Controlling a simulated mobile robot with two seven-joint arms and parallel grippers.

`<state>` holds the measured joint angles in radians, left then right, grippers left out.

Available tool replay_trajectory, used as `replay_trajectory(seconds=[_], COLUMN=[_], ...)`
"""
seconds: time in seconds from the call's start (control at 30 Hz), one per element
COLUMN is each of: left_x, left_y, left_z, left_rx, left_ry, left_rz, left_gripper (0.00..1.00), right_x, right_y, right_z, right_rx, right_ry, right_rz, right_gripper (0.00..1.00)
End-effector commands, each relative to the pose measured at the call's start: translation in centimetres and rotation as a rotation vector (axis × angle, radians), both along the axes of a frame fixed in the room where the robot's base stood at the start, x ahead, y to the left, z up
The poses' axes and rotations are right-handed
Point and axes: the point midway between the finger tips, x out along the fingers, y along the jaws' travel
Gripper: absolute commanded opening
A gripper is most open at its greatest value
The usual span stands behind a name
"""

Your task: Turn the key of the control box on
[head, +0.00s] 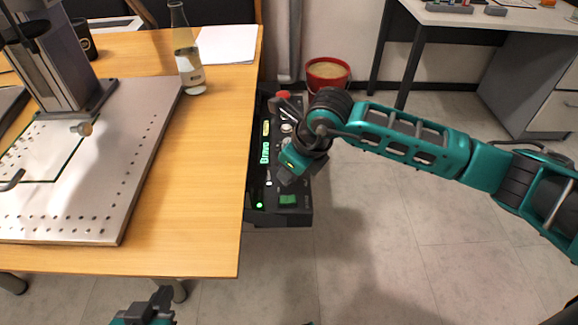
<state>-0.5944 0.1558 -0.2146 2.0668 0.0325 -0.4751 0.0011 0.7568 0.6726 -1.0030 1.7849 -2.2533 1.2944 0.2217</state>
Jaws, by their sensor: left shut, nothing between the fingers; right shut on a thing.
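The control box (265,214) is a black panel mounted at the right side of the wooden table. It has a red knob (284,95), a green square button (288,199), green lit text and a glowing green light (259,205). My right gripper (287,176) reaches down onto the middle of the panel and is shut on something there. The wrist and fingers hide what it grips, so the key itself cannot be made out. My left gripper (150,306) is shut and empty at the bottom edge, below the table's front edge, well apart from the box.
On the wooden table (222,150) stand the laser marker's metal base plate (95,225) and column (55,65), a glass bottle (186,55), papers (228,44) and a dark mug (84,38). A red bucket (327,76) stands on the floor behind the box.

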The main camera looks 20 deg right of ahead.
Motion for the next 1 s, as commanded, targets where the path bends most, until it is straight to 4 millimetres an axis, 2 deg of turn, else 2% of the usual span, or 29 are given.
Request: replay_trajectory(seconds=[0.4, 0.93, 0.97, 1.0], left_x=[-0.02, 0.05, 0.05, 0.06], left_y=[0.00, -0.23, -0.23, -0.23], left_z=[0.28, 0.39, 0.40, 0.41], left_rx=[0.000, -0.009, -0.009, -0.009], left_ry=[0.001, 0.001, 0.001, 0.001], left_rz=[0.000, 0.006, 0.006, 0.006], left_gripper=[0.00, 0.00, 0.00, 0.00], right_x=[-0.08, -0.07, -0.07, -0.07], right_y=[-0.04, -0.03, -0.03, -0.03], right_z=[-0.01, -0.04, -0.04, -0.04], right_rx=[-0.002, -0.002, -0.002, -0.002], right_ry=[0.003, 0.004, 0.004, 0.004], right_rz=[-0.174, -0.196, -0.196, -0.195], right_gripper=[0.00, 0.00, 0.10, 0.14])
